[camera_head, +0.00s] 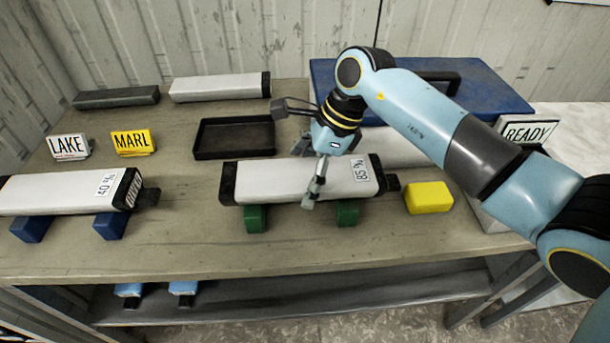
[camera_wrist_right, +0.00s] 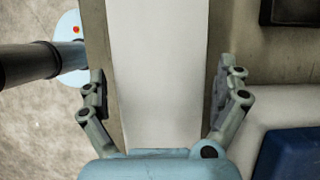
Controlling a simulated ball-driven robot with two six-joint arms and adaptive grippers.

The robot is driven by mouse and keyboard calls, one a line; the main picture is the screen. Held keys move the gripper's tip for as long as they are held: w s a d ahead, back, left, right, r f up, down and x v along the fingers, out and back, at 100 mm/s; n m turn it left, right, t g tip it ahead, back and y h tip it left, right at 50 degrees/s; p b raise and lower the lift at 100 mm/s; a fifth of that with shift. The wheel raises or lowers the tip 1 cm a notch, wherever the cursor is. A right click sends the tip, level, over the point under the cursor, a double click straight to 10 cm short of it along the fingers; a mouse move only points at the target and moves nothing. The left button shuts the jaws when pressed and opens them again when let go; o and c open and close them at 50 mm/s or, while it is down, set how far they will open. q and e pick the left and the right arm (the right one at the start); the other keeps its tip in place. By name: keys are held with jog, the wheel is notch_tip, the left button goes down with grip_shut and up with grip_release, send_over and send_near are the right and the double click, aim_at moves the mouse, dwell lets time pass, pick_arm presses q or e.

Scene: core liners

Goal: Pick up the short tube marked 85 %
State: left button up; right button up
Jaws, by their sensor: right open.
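The short tube marked 85 % (camera_head: 265,181) is a pale tube with dark end caps and a white label at its right end. It lies level across two green blocks (camera_head: 256,218) near the table's front. My right gripper (camera_head: 311,178) is at its middle, with one finger down in front of the tube; the far finger is mostly hidden. In the right wrist view the pale tube (camera_wrist_right: 158,40) runs between the two spread fingers, with a gap showing on each side. The right gripper is open. My left gripper is not seen.
A yellow block (camera_head: 428,197) lies right of the tube. A tube marked 40 % (camera_head: 60,190) rests on blue blocks at left. Behind are an empty black tray (camera_head: 234,138), LAKE (camera_head: 69,146) and MARL (camera_head: 132,142) signs, and a blue case (camera_head: 490,90). Another pale tube (camera_head: 405,150) is partly hidden by my arm.

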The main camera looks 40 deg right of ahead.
jog(key=shift+f, duration=0.25)
jog(key=c, duration=1.3)
jog(key=shift+w, duration=0.1)
jog(key=shift+c, duration=0.8)
jog(key=shift+r, duration=0.2)
